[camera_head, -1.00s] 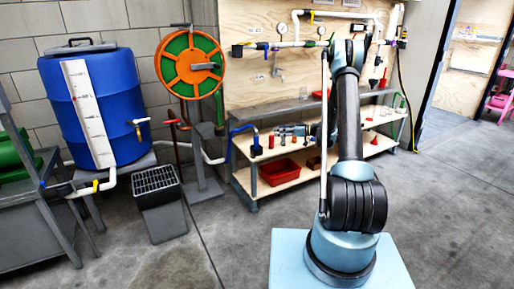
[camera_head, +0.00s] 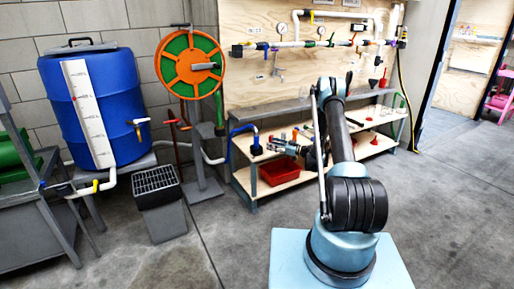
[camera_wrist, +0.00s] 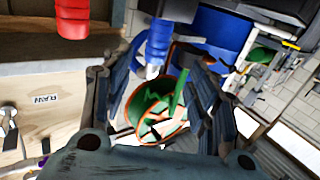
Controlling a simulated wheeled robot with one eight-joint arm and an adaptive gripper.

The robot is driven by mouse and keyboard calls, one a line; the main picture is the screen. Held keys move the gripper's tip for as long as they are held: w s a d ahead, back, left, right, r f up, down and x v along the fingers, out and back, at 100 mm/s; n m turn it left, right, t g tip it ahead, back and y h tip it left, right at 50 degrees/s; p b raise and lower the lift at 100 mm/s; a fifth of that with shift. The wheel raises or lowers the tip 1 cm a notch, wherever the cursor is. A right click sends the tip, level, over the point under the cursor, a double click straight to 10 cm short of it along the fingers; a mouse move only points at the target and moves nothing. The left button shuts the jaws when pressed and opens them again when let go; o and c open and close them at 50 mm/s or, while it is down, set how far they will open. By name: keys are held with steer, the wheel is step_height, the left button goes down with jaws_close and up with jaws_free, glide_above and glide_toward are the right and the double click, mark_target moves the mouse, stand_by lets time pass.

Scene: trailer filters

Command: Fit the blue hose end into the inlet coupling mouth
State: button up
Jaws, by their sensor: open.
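The blue hose (camera_head: 233,134) arches up at the left end of the bench, and its end (camera_head: 256,143) points down at a dark block. My gripper (camera_head: 273,147) is low over the bench shelf, just right of that hose end, and points left. In the wrist view the blue hose end (camera_wrist: 157,42) hangs with a pale tip between or just beyond my open fingers (camera_wrist: 155,68); I see no grip on it. A dark fitting (camera_head: 238,51) ends the wall pipe at the left; I cannot tell whether it is the inlet coupling, and its mouth is not clear.
A red tray (camera_head: 278,171) lies on the lower shelf (camera_head: 335,160). Several small fittings stand on the bench around my gripper. A red piece (camera_wrist: 72,18) is close at the upper left in the wrist view. The hose reel (camera_head: 190,65) and blue barrel (camera_head: 92,105) stand left.

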mark_target(256, 139)
steer(key=shift+w+r+x, duration=0.15)
steer(key=shift+x, duration=2.9)
steer(key=shift+w+r+x, duration=0.15)
steer(key=shift+x, duration=2.9)
steer(key=shift+d, duration=0.1)
steer(key=c, duration=1.3)
